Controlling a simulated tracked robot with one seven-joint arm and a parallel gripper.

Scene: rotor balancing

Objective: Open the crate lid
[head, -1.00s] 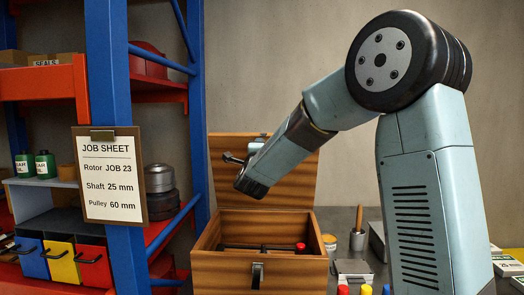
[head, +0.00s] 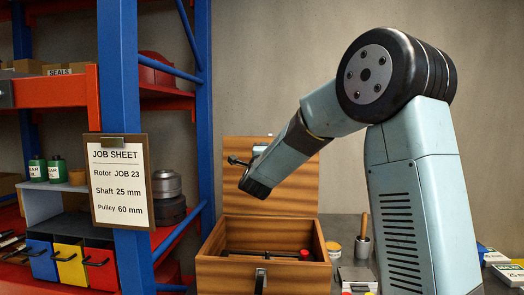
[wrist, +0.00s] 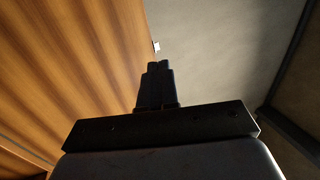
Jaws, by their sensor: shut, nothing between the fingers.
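The wooden crate (head: 230,272) stands on the bench with its lid (head: 300,185) raised upright at the back. Inside the crate I see dark items and a red-topped piece (head: 305,255). My gripper (wrist: 158,66) is shut and empty beside the lid's edge in the wrist view. The lid's wood grain (wrist: 85,70) fills the left of that view, with a small pale metal piece (wrist: 156,46) at its edge. In the head view my wrist hides part of the lid, and the fingertips are hard to make out there.
A job sheet (head: 119,182) hangs on the blue shelf post at left, in front of the shelves. Right of the crate are a pot with a wooden handle (head: 364,226) and a metal box (head: 357,276). Labelled boxes (head: 508,274) lie at far right.

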